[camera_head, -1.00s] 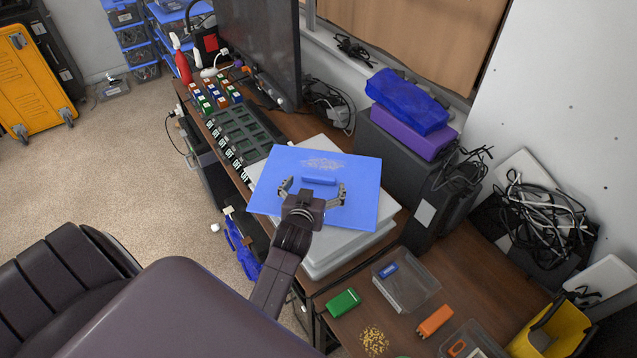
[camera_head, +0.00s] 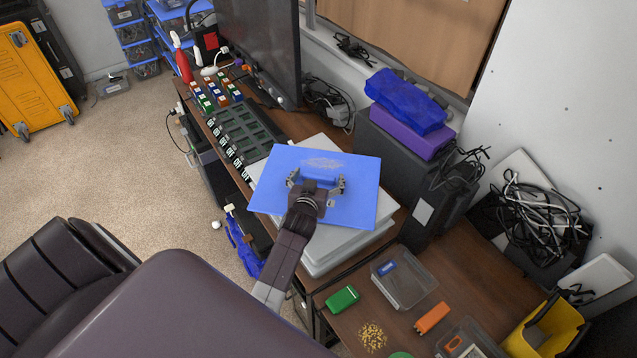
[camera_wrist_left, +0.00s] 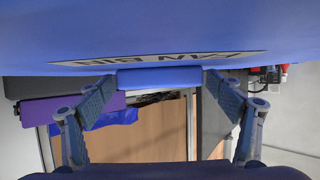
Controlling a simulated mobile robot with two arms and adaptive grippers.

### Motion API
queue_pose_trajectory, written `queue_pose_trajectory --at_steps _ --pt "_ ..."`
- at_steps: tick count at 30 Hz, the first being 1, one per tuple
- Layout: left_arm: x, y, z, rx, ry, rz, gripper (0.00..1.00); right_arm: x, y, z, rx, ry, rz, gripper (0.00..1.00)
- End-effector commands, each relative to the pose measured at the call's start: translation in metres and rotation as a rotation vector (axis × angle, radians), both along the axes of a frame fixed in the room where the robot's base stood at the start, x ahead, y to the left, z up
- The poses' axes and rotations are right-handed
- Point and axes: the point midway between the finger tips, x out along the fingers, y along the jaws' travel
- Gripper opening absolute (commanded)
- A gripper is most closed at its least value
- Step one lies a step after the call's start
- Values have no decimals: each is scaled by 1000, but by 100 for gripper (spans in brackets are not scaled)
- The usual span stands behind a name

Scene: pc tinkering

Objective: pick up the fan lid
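The fan lid (camera_head: 350,208) is a flat blue panel with a raised blue handle (camera_head: 320,178) in its middle and faint printing behind the handle. It is over a light grey box on the desk. My left gripper (camera_head: 317,182) is at the handle, its fingers spread wide along the handle's length. In the left wrist view the handle (camera_wrist_left: 160,78) lies between the two fingertips, close to both; I cannot tell whether they touch it. Upside-down dark lettering shows on the lid (camera_wrist_left: 160,30) there. My right gripper is not in view.
The grey box (camera_head: 345,250) is under the lid. A black case with a purple box (camera_head: 415,133) and blue bundle on top stands at the right. A monitor (camera_head: 262,45) is behind. A clear bin (camera_head: 405,280), green block (camera_head: 341,299) and orange block (camera_head: 432,318) lie in front.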

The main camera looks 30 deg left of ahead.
Motion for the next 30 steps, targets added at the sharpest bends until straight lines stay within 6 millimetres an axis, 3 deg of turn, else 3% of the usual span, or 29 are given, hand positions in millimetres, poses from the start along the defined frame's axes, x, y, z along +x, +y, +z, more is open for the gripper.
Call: queue_pose_trajectory --at_steps 1,12,23,30 --pt "0 0 0 0 0 0 76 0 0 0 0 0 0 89" --pt "0 0 1 0 -1 -1 38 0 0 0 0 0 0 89" --pt "0 0 6 2 -1 0 37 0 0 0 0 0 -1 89" --pt "1 0 37 2 -7 -1 37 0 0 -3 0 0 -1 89"
